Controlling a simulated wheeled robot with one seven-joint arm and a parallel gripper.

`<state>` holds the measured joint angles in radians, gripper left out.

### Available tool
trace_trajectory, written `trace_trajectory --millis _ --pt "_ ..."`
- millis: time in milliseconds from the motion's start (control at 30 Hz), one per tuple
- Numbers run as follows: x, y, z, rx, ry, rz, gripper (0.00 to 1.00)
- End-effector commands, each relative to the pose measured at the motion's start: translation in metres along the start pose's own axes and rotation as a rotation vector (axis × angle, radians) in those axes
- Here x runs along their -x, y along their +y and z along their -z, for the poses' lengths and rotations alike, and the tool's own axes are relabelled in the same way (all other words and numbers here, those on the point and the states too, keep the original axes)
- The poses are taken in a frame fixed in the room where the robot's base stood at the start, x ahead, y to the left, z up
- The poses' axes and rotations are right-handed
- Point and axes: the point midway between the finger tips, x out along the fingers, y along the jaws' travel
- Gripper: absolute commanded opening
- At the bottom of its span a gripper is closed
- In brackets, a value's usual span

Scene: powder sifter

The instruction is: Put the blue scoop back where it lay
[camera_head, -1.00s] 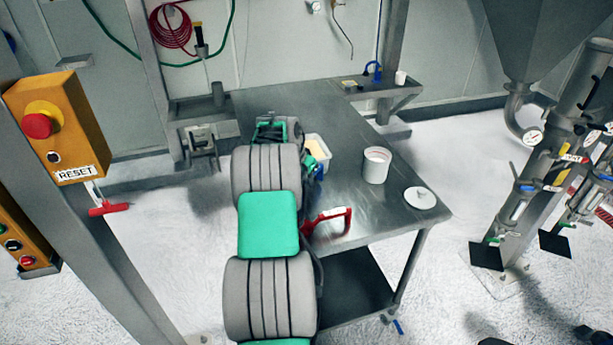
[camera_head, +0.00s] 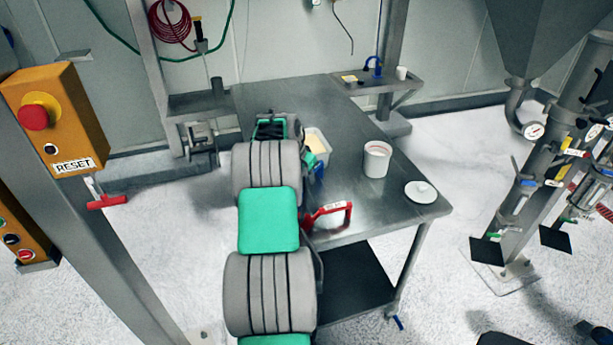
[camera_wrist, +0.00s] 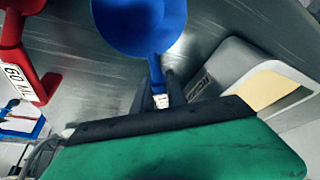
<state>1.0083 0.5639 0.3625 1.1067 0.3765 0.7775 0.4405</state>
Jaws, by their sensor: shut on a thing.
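My gripper (camera_wrist: 160,85) is shut on the handle of the blue scoop (camera_wrist: 138,22), with the scoop's round bowl beyond the fingertips in the wrist view. The scoop is over the grey steel table (camera_head: 345,120); I cannot tell whether it touches the top. In the head view, my arm hides the fingers and most of the scoop. A pale tub (camera_wrist: 228,62) with yellowish contents (camera_wrist: 272,90) is to the right.
A white jar (camera_head: 376,160) and a white round lid (camera_head: 420,191) stand on the right part of the table. A small back shelf (camera_head: 385,84) holds a blue item and a white cup. An orange RESET box (camera_head: 60,120) is on a post at left.

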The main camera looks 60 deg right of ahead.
Motion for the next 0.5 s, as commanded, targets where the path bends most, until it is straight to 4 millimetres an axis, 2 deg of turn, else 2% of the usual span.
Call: trace_trajectory --millis 67,333,500 --pt "-0.0003 -0.0001 0.0 0.0 0.0 0.0 0.21" --pt "-0.0003 0.0 -0.0001 0.0 0.0 0.0 0.43" --pt "-0.0003 0.0 -0.0001 0.0 0.0 0.0 0.43"
